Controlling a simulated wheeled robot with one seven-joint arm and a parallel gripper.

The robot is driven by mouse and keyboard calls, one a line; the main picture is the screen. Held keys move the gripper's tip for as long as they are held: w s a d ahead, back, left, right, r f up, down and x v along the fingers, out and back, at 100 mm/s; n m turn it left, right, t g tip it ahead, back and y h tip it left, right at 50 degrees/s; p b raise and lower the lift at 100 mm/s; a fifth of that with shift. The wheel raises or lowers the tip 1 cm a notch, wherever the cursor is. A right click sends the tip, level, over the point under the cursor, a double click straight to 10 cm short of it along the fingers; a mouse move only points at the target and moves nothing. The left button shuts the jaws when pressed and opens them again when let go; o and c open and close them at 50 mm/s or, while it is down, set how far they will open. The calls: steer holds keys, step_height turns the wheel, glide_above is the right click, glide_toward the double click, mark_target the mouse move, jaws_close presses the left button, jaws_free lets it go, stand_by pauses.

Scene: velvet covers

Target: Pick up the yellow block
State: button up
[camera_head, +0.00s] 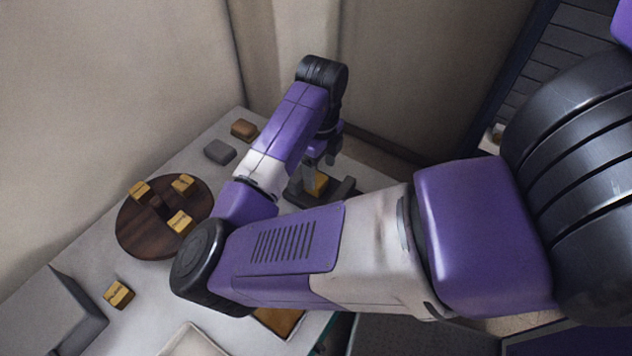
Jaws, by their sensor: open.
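A yellow block (318,184) sits at a dark, low tray-like holder (348,190) on the table's right side, partly hidden by my gripper. My gripper (320,172) points down right over this block. Its fingers look apart, with the block's top close below or between them; I cannot tell if they touch it. Other yellowish blocks with dark markings show: several lie on a round dark wooden board (130,236), and one block (118,293) lies on the table at the lower left.
A brown block (243,128) and a grey block (220,151) lie near the table's far edge. A grey box (50,318) stands at the lower left, and a pale tray (192,342) at the bottom. My arm hides much of the table's middle. Walls rise behind the table.

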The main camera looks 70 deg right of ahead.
mark_target(320, 180)
steer(key=shift+w+f+p, duration=0.1)
steer(key=shift+f+p, duration=0.5)
steer(key=shift+f, duration=2.35)
steer(key=shift+c, duration=0.2)
steer(key=c, duration=1.5)
